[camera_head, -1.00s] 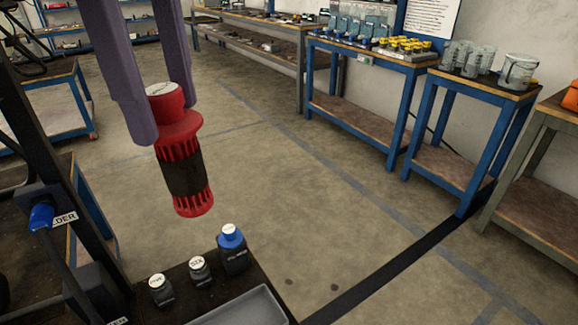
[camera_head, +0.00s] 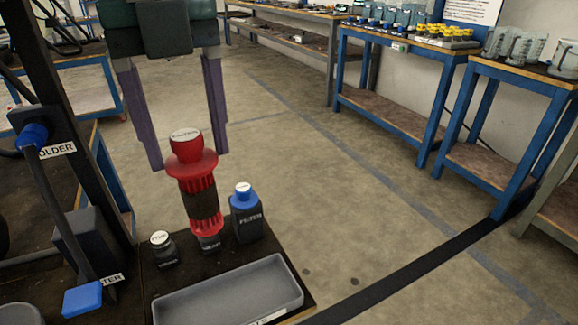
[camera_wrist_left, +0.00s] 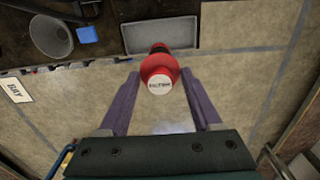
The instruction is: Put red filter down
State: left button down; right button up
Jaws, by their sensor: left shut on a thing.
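The red filter (camera_head: 203,202), with a dark band around its middle and a white label on its cap, stands nearly upright between the fingers of my left gripper (camera_head: 190,158). My left gripper is shut on it near its top. It also shows from above between the fingertips in the left wrist view (camera_wrist_left: 159,72). Its lower end overlaps a small dark jar (camera_head: 210,243), whose lid is hidden. I cannot tell whether the filter touches the jar. My right gripper is not in view.
A blue-capped bottle (camera_head: 246,215) and a white-lidded jar (camera_head: 163,250) flank the filter on the dark bench top. A grey tray (camera_head: 228,293) lies in front. A dark post (camera_head: 62,120) stands at left. Blue tables (camera_head: 400,105) stand at back right.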

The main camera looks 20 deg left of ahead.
pick_arm(q)
notch_tip(320, 180, down, 20)
jog(key=b, duration=0.5)
jog(key=shift+r, duration=0.15)
jog(key=shift+c, duration=0.4)
grip_release()
